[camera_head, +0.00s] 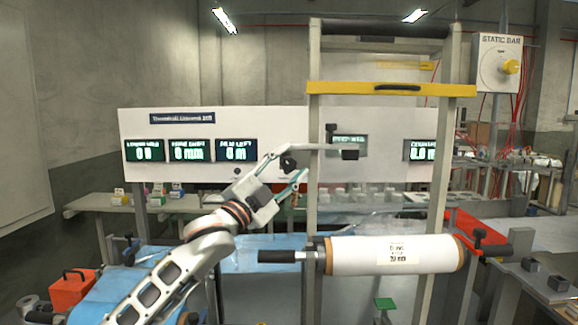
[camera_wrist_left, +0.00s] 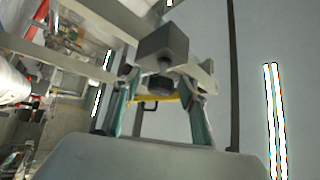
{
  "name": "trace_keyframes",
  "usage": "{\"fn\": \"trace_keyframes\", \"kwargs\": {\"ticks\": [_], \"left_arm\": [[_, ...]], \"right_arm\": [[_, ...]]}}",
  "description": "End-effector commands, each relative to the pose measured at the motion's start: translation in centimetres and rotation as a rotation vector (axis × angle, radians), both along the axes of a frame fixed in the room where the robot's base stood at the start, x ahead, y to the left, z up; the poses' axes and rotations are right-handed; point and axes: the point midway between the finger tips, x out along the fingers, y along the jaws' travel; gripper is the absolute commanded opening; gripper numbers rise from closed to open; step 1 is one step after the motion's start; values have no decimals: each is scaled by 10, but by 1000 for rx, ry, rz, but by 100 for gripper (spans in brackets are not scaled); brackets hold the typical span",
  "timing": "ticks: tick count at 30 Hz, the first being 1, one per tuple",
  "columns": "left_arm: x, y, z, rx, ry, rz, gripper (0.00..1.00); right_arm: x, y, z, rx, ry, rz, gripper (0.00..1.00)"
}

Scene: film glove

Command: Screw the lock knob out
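My left gripper (camera_head: 303,161) reaches in from the left, in front of the white display panel. A small black knob (camera_head: 288,163) shows near its fingers in the head view. In the left wrist view my left gripper (camera_wrist_left: 162,90) has its two teal-padded fingers spread apart. A dark round knob (camera_wrist_left: 160,84) sits between the fingers, under a grey block (camera_wrist_left: 163,46). Gaps show on both sides of this knob, so the fingers look open around it and not closed on it. My right gripper is not in view.
A white film roll (camera_head: 360,255) with black handles lies low in front of the frame. A yellow bar (camera_head: 345,89) crosses the upright posts above. A static bar box (camera_head: 499,64) with a yellow knob is at upper right. A red box (camera_head: 72,290) stands at lower left.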

Motion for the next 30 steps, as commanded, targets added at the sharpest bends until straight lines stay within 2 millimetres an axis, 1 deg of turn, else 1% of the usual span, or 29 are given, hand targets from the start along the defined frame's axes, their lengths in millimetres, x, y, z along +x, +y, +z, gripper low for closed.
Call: {"fn": "trace_keyframes", "kwargs": {"ticks": [5, 8, 15, 21, 26, 30], "left_arm": [[-4, 4, -3, 0, 0, 0, 42], [-12, 11, -8, 0, 0, 0, 42], [-46, 39, -28, 1, 1, 1, 42], [-71, 58, -42, 1, 1, 1, 42], [-82, 67, -48, 0, 0, 0, 42], [-85, 69, -49, -1, 1, 0, 42]], "right_arm": [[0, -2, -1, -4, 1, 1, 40], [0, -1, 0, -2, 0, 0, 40], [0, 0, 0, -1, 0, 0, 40], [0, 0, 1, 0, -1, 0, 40], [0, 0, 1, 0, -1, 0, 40], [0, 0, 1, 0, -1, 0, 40]]}}
